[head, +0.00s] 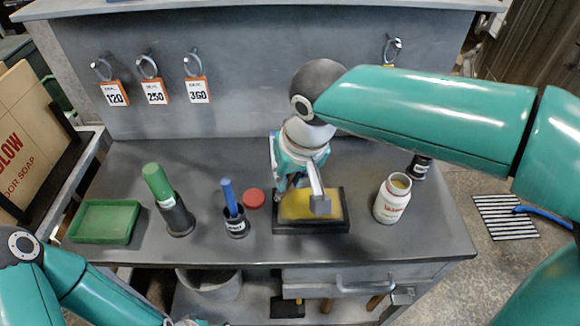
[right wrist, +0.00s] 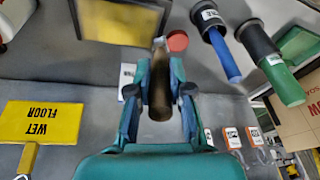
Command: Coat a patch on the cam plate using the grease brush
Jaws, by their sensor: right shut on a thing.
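A yellow plate in a dark frame, apparently the cam plate (head: 295,208), lies on the bench. In the right wrist view its yellow face (right wrist: 115,17) is at the top left. My right gripper (head: 296,187) is above the plate. In the right wrist view the gripper (right wrist: 160,92) is shut on a brownish cylinder, apparently the grease brush (right wrist: 159,92), its far end pointing towards the bench. I cannot tell whether that end touches the plate. An open white jar with red lettering (head: 391,203) stands right of the plate.
A red lid (head: 254,198), a blue-handled tool (head: 229,195) in a black cup and a green-handled tool (head: 157,181) in a holder stand left of the plate. A green tray (head: 104,221) is further left. A dark can (head: 419,167) is at the right.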

